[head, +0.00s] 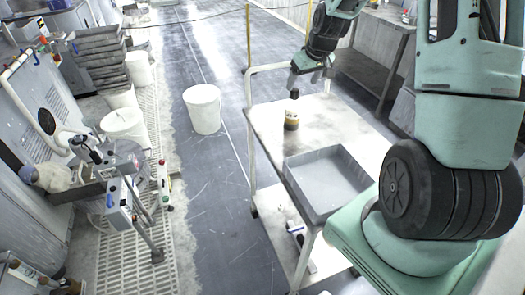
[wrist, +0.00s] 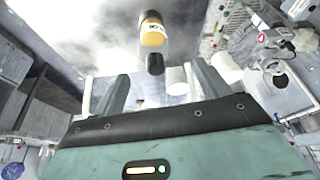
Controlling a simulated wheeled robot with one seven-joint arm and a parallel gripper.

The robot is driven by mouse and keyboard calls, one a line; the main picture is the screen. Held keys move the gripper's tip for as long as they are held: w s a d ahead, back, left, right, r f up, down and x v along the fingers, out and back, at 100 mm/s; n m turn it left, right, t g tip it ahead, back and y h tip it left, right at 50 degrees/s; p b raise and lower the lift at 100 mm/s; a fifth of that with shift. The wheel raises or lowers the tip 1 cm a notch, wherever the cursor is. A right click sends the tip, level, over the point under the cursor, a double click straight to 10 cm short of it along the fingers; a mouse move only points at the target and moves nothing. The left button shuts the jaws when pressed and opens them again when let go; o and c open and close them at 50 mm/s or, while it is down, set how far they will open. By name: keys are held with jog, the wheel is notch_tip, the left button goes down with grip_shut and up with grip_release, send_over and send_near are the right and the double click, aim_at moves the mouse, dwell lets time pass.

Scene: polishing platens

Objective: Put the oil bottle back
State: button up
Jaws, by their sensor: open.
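The oil bottle (head: 291,118) stands upright on the white top of a trolley (head: 262,118). It has a dark cap, an amber body and a pale label. In the wrist view the bottle (wrist: 153,36) lies beyond the fingertips, near the top middle, with its dark cap towards me. My gripper (head: 313,78) is above the trolley top, a little above and to the right of the bottle in the head view. Its two fingers (wrist: 157,82) are apart with nothing between them, and they do not touch the bottle.
A grey open tray (head: 325,180) sits on the trolley in front of the bottle. A white bucket (head: 202,108) stands on the floor to the left. A polishing machine (head: 120,195) is at the left. A grey bench (head: 375,50) stands behind. The floor between machine and trolley is clear.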

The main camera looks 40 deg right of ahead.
jog(key=s+a+r+n+g+y, duration=0.1)
jog(key=s+a+r+n, duration=0.15)
jog(key=a, duration=1.05)
jog(key=s+a+r+n+g+y, duration=0.1)
jog(key=s+a+r+n, duration=0.15)
jog(key=a, duration=1.05)
jog(key=s+a+n, duration=0.1)
jog(key=s+a, duration=0.3)
jog(key=s, duration=0.4)
jog(key=s+a+n+g, duration=0.1)
jog(key=s+a, duration=0.4)
jog(key=s, duration=0.3)
jog(key=s+a+n+g, duration=0.1)
jog(key=s+a, duration=0.3)
jog(key=s, duration=0.4)
jog(key=shift+s+a+r+n+h, duration=0.25)
jog(key=shift+a+n+h, duration=0.15)
jog(key=shift+n, duration=0.2)
